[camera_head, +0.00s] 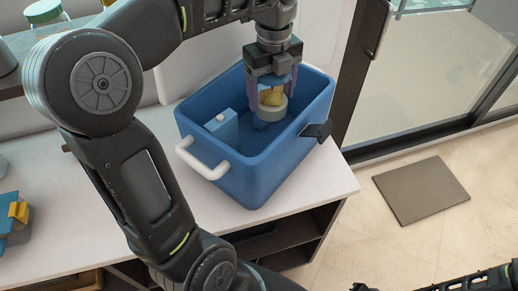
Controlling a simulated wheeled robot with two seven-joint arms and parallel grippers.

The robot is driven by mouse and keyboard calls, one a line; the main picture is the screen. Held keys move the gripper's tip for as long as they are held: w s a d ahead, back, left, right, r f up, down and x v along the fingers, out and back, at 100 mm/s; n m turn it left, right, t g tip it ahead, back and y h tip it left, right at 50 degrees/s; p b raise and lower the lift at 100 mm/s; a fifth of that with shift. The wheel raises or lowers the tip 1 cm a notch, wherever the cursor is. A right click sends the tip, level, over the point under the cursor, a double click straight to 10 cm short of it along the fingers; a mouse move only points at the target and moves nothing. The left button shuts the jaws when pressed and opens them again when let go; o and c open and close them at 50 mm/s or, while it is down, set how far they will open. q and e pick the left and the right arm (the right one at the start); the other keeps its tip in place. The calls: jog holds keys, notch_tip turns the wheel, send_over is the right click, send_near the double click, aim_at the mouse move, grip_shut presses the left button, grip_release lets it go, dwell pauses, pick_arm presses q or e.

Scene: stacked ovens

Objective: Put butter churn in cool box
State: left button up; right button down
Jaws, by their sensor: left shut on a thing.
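The cool box (272,170) is a deep blue open bin with a white handle, standing on the white counter. My left gripper (271,95) points down over the far part of its opening and is shut on the butter churn (272,109), a pale, ring-like piece with yellow and blue parts. The churn appears to be inside or just within the box opening; whether it touches the floor of the box cannot be told. The gripper fingers hide part of it. Part of my right arm shows at the lower right; its gripper tips are not clearly seen.
A blue carton (222,127) with a white cap stands inside the box at the left. A blue item with a yellow clip (17,213) lies on the counter at far left. A green-lidded jar (45,14) stands at the upper left. A grey mat (421,190) lies on the floor.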

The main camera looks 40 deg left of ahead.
pick_arm(q)
jog(key=shift+w+f+b, duration=0.2)
jog(key=shift+f+b, duration=0.4)
jog(key=shift+f, duration=0.45)
jog(key=shift+s+f+b, duration=0.15)
jog(key=shift+f+b, duration=0.15)
jog(key=shift+b, duration=0.1)
notch_tip(320, 180, down, 3)
jog(key=b, duration=0.2)
jog(key=shift+b, duration=0.3)
jog(key=shift+f, duration=0.3)
jog(key=shift+f+p, duration=0.3)
jog(key=shift+f, duration=1)
notch_tip(320, 180, down, 4)
jog(key=shift+r, duration=0.2)
jog(key=shift+f, duration=0.1)
